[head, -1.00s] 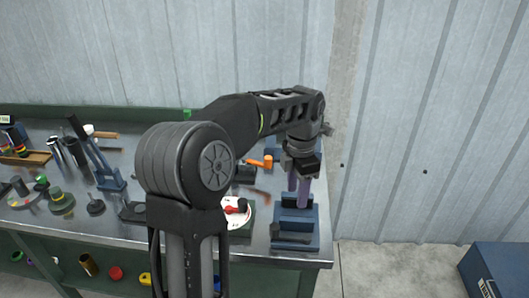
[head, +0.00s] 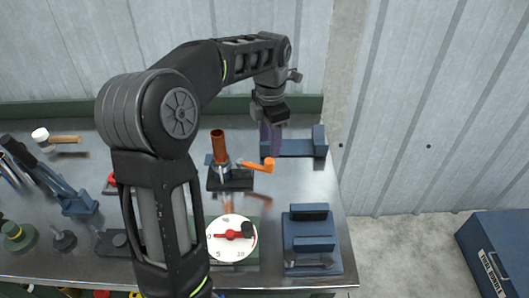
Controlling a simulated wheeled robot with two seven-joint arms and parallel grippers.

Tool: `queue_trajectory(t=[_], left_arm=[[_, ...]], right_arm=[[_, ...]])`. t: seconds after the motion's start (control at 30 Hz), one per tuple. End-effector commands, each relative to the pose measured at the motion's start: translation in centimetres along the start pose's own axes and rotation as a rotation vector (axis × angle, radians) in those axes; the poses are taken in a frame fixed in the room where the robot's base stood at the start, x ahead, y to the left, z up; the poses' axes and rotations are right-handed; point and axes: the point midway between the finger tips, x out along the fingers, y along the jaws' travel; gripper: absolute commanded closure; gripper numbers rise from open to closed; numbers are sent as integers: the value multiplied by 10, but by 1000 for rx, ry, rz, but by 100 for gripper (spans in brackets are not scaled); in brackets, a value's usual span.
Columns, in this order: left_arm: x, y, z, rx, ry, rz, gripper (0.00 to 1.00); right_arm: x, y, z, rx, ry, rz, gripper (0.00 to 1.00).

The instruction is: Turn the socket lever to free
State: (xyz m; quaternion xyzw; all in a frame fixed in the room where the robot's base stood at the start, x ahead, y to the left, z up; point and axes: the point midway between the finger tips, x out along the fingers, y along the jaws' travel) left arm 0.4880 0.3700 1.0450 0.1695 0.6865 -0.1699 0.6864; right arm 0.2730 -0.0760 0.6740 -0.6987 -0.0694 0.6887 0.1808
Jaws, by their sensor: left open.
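An orange lever (head: 259,166) sticks out to the right from a dark socket base (head: 231,180) on the bench. A brown tube (head: 219,147) stands upright in that socket. My left gripper (head: 270,141), with purple fingers pointing down, is just behind and slightly right of the lever's end. It is open, though the gap between its fingers is hard to make out. No contact between the fingers and the lever is visible. My right gripper is not in view.
A blue bracket (head: 308,147) stands behind my left gripper. A blue vise-like block (head: 309,241) is at the front right. A white dial with a red pointer (head: 219,248) lies in front of the socket. A hammer (head: 65,139) and blue clamp (head: 78,202) are left.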

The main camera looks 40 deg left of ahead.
Motion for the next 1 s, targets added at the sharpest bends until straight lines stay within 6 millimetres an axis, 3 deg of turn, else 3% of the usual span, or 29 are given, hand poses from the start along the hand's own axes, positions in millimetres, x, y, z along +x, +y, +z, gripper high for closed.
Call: queue_trajectory(t=[0.37, 0.8, 1.0], left_arm=[[9, 0, -1, -1, 2, -1, 53], [70, 0, 0, -1, 2, -1, 53], [79, 0, 0, 0, 0, -1, 53]], right_arm=[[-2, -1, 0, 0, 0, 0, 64], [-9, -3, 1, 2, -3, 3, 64], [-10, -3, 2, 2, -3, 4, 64]])
